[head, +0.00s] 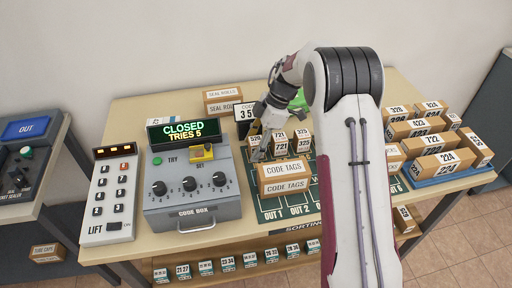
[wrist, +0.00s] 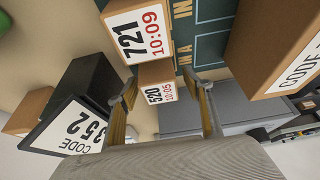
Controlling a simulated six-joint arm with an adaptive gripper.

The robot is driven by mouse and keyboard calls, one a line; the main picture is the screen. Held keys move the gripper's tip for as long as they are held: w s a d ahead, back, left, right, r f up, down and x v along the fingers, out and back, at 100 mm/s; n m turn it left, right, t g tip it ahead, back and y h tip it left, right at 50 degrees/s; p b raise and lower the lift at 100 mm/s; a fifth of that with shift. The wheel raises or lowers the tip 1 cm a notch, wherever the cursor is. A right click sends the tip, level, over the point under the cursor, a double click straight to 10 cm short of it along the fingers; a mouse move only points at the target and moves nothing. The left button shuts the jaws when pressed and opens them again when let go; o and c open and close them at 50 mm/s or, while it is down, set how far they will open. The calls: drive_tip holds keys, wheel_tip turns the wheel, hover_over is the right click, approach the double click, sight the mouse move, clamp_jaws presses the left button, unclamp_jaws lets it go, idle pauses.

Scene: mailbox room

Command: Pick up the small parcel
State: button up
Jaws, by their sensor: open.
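Several small brown parcels with white number labels stand on the green mat (head: 270,214) on the table. In the wrist view a small parcel labelled 520 10:05 (wrist: 157,84) lies between the two open fingers of my gripper (wrist: 164,84), with no grip visible. It is partly hidden by my gripper (head: 260,150) in the head view. A parcel labelled 721 10:09 (wrist: 137,31) is right beside it; the head view shows the 721 parcel (head: 280,145) with another small parcel (head: 303,142) to its right. Which of these is meant, I cannot tell.
A black code display (head: 245,113) stands behind. Larger parcels fill a blue tray (head: 452,176) at right.

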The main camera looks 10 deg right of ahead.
drive_tip(key=shift+a+f, duration=0.25)
drive_tip(key=shift+f, duration=0.35)
drive_tip(key=c, duration=1.3)
